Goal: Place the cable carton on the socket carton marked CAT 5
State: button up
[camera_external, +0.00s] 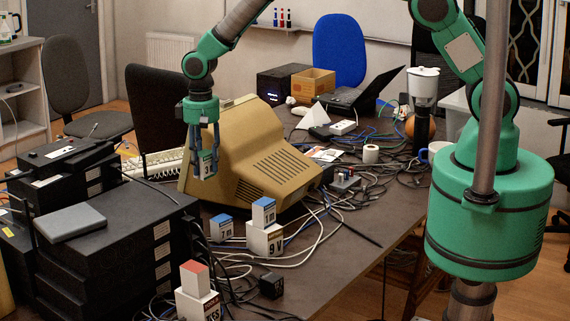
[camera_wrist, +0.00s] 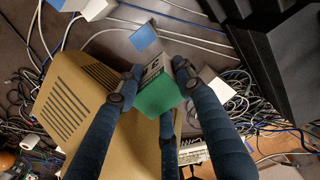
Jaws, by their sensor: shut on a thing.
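My gripper (camera_external: 205,165) is shut on a small carton (camera_external: 207,163) with a printed label, held in the air in front of the beige monitor. The wrist view shows this carton's green end (camera_wrist: 158,96) between the fingers (camera_wrist: 158,82). On the table below and to the right, a blue-topped carton (camera_external: 263,213) stands on a larger white carton (camera_external: 264,241). A lower blue-topped carton (camera_external: 221,228) stands left of that stack. At the front, a red-topped carton (camera_external: 195,279) sits on a white carton (camera_external: 198,305). I cannot read CAT 5 on any label.
The beige monitor (camera_external: 248,155) stands close behind and to the right of my gripper. Black equipment boxes (camera_external: 110,240) fill the left side. Loose cables (camera_external: 330,215) and a small black block (camera_external: 271,285) lie on the table. A bare strip runs along the right front (camera_external: 345,260).

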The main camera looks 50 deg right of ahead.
aim_at(201, 177)
jog(key=shift+w+d+f, duration=0.1)
jog(key=shift+w+d, duration=0.3)
jog(key=shift+w, duration=0.45)
notch_tip(201, 177, down, 5)
jog(key=shift+f, duration=0.1)
jog(key=w+a, duration=0.2)
jog(key=w, duration=0.3)
jog(key=w+a+f, duration=0.1)
jog(key=w+a, duration=0.1)
jog(key=w, duration=0.3)
jog(key=w+a, duration=0.2)
jog(key=w, duration=0.3)
jog(key=shift+f, duration=0.2)
jog(key=shift+s, duration=0.1)
jog(key=shift+f, duration=1.75)
jog(key=shift+f, duration=0.1)
jog(key=o, duration=1.3)
jog(key=shift+c, duration=0.2)
